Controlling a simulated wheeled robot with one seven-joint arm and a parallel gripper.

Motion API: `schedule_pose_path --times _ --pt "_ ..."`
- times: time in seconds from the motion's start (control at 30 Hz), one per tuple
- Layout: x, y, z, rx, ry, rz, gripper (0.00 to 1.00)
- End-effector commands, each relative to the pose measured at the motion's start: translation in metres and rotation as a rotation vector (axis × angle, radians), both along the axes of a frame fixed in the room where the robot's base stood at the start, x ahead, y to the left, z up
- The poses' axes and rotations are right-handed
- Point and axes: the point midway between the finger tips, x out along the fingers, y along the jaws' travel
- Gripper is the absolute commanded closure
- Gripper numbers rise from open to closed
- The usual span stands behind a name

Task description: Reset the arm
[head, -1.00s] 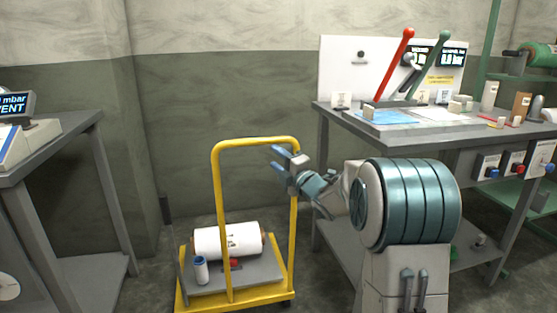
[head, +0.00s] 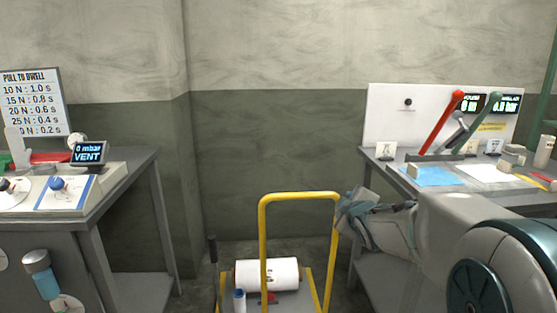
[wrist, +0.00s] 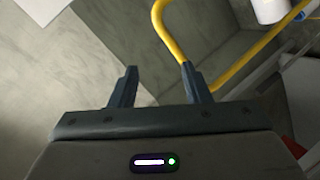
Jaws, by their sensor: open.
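My gripper (wrist: 158,88) is open and empty in the wrist view, its two dark fingers apart with bare grey surface between them. The yellow cart handle (wrist: 170,35) passes close by the right finger in that view; I cannot tell if they touch. In the head view my arm reaches in from the right, and my gripper (head: 350,205) shows beside the right post of the yellow cart (head: 263,235). Its fingertips are hard to make out there.
The cart carries a white roll (head: 268,273) and a small white bottle with a blue cap (head: 239,298). A left bench (head: 130,185) holds a VENT display (head: 88,152). A right bench (head: 400,180) holds a red lever (head: 440,122) and a green lever (head: 480,122).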

Motion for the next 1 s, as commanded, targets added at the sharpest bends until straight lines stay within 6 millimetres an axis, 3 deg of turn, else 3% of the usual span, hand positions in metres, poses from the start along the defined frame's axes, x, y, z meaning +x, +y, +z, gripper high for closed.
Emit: schedule_pose_path --times 0.03,0.1,0.37,0.6,0.7,0.83,1.0 --pt "-0.017 -0.002 0.024 0.048 0.054 -0.049 0.57" --pt "-0.041 -0.005 0.032 0.122 0.135 -0.124 0.57" --pt "-0.145 -0.006 0.058 0.396 0.441 -0.413 0.57" --pt "-0.25 0.009 0.08 0.611 0.713 -0.674 0.57" --pt "-0.284 0.016 0.085 0.668 0.799 -0.756 0.57" --pt "-0.311 0.022 0.087 0.71 0.87 -0.821 0.57" --pt "-0.321 0.024 0.085 0.723 0.899 -0.847 0.57"
